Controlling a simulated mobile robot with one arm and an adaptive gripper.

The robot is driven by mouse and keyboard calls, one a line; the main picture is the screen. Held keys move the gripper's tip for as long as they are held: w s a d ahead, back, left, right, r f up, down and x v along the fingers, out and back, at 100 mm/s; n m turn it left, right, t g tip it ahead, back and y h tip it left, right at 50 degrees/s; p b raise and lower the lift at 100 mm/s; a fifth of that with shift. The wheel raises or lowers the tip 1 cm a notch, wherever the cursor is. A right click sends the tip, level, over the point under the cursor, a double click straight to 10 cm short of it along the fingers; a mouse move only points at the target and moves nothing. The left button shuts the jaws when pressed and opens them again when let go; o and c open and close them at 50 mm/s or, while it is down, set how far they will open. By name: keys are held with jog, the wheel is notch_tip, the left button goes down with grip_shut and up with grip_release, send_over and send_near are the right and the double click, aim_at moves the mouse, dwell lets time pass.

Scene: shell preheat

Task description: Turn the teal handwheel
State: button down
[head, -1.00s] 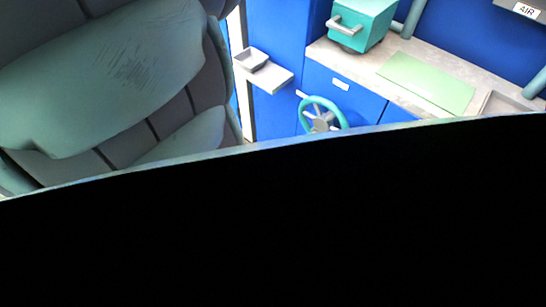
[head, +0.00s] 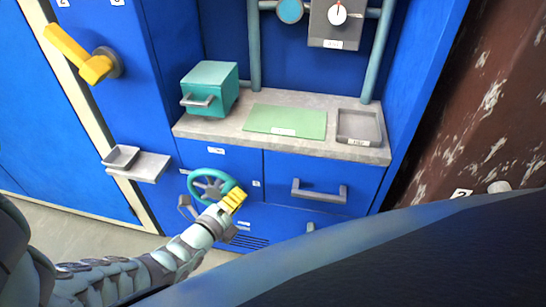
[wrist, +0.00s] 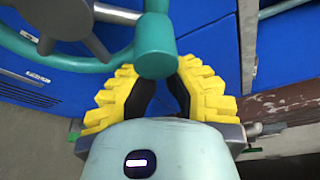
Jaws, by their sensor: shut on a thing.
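The teal handwheel (head: 211,170) is mounted on the blue cabinet front below the counter, with a grey hub and spokes. In the wrist view, the teal rim (wrist: 30,52) fills the upper left, and a teal knob (wrist: 155,42) stands out from it toward me. My gripper (head: 233,200) is at the wheel's lower right in the head view. In the wrist view, the yellow ridged fingers of my gripper (wrist: 160,78) close from both sides on the knob's near end. The exact contact is partly hidden behind the knob.
Above is a counter (head: 222,125) with a teal box (head: 210,88), a green mat (head: 285,121) and a grey tray (head: 359,126). A small shelf (head: 150,168) juts out at left. A yellow lever (head: 80,57) is upper left. A drawer handle (head: 319,191) is right of the wheel.

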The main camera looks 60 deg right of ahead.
aim_at(226, 187)
jog(key=shift+w+a+r+n+h+b, duration=0.25)
jog(key=shift+w+r+n+b, duration=0.2)
jog(key=shift+n, duration=0.3)
jog(key=shift+w+a+r+n+h+b, duration=0.3)
jog(key=shift+w+n+b, duration=0.2)
jog(key=shift+n, duration=0.25)
jog(key=shift+w+a+r+n+h+b, duration=0.15)
jog(key=shift+w+r+n+b, duration=0.15)
jog(key=shift+n, duration=0.25)
jog(key=shift+w+a+r+n+h+b, duration=0.1)
jog(key=shift+w+r+n+b, duration=0.2)
jog(key=shift+n, duration=0.25)
jog(key=shift+w+a+r+n, duration=0.1)
jog(key=shift+w+r+n, duration=0.15)
jog(key=shift+w, duration=0.2)
jog(key=shift+w+r, duration=0.15)
jog(key=shift+w, duration=0.05)
jog(key=shift+s+r, duration=0.1)
